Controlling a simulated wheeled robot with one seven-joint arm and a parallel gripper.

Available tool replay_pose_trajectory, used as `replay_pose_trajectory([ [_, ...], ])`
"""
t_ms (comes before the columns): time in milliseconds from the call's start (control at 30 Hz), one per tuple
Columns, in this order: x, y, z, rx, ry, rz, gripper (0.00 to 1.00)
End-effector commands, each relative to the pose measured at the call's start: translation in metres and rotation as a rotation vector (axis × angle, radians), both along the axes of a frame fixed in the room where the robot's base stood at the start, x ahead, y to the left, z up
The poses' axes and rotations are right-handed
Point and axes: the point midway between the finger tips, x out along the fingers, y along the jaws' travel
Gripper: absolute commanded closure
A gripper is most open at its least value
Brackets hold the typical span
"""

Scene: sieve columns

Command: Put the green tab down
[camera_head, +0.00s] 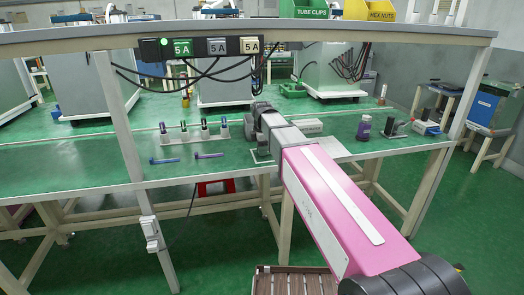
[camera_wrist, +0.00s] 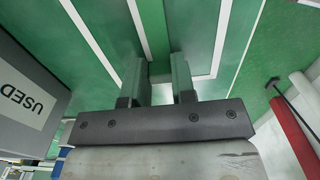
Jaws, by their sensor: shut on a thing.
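My gripper (camera_wrist: 157,72) points down over the green bench top in the wrist view, its two fingers a little apart. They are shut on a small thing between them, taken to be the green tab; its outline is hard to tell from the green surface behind. In the head view my gripper (camera_head: 252,122) is above the bench near its middle, partly covered by my own arm, and the tab does not show clearly there. I cannot tell whether the tab touches the bench.
A white rack (camera_head: 193,138) with several upright coloured pieces stands left of my gripper. A blue piece (camera_head: 164,161) and a purple one (camera_head: 209,155) lie in front. A grey box marked USED (camera_wrist: 28,95) is close by. A purple bottle (camera_head: 364,128) stands right.

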Motion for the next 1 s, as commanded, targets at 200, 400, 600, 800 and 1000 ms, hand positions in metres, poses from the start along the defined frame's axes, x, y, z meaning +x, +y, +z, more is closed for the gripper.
replay_pose_trajectory([
  [200,0.0,0.0,-0.002,0.0,-0.001,0.0,0.97],
  [400,0.0,0.0,-0.005,0.0,0.0,0.0,0.7],
  [600,0.0,0.0,-0.004,0.0,0.0,0.0,0.5],
  [800,0.0,0.0,-0.002,0.0,-0.001,0.0,0.5],
  [1000,0.001,0.0,0.017,0.001,-0.003,0.0,0.5],
])
